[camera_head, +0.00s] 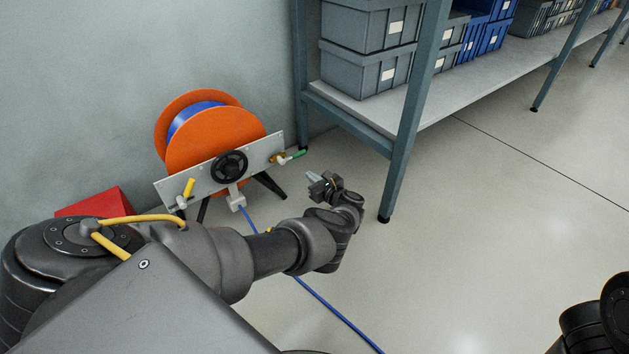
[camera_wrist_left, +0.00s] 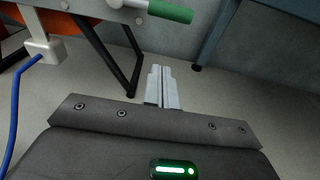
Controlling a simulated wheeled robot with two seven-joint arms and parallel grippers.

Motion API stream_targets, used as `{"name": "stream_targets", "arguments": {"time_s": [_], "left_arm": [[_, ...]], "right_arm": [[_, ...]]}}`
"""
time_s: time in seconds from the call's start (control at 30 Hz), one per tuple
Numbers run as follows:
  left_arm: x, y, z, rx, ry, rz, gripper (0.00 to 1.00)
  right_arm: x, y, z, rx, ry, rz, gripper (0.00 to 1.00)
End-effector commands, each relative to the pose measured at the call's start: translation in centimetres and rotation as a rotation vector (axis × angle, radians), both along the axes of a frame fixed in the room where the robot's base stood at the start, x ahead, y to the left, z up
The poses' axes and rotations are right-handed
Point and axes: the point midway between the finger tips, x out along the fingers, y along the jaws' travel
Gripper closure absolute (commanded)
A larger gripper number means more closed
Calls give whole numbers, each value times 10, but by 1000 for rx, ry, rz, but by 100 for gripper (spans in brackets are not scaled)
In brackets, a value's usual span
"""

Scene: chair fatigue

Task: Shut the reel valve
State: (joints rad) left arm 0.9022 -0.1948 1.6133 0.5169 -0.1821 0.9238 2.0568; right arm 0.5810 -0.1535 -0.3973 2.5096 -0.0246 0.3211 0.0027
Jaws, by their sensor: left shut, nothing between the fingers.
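The orange hose reel (camera_head: 214,137) with blue hose stands by the wall, a pale metal plate (camera_head: 255,160) across its front. The plate carries a black handwheel (camera_head: 229,167) in the middle, a yellow handle (camera_head: 189,187) at its left end and a green handle (camera_head: 293,157) at its right end. The green handle also shows at the top of the left wrist view (camera_wrist_left: 170,11). My left gripper (camera_head: 312,179) is shut and empty, apart from the green handle, below and right of it. In the left wrist view its fingers (camera_wrist_left: 162,72) meet below the handle. My right gripper is out of view.
A shelf rack with grey bins (camera_head: 367,72) stands to the right; its front post (camera_head: 404,130) is close to my left gripper. A red object (camera_head: 97,204) lies by the wall at left. A blue hose (camera_head: 335,312) runs along the floor. The right floor is clear.

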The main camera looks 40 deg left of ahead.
Motion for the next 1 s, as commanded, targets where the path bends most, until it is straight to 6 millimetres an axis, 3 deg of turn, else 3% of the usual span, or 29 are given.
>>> {"name": "stream_targets", "arguments": {"time_s": [0.2,0.3,0.37,0.53,1.0], "left_arm": [[14,48,-14,1,-1,1,100],[20,64,-11,1,-2,0,100],[19,57,9,0,-1,-1,100],[17,55,23,0,0,1,100],[16,53,31,0,0,0,100]], "right_arm": [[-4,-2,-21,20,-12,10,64],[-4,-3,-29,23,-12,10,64],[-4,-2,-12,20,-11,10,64],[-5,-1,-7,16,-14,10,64],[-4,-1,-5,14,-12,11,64]]}}
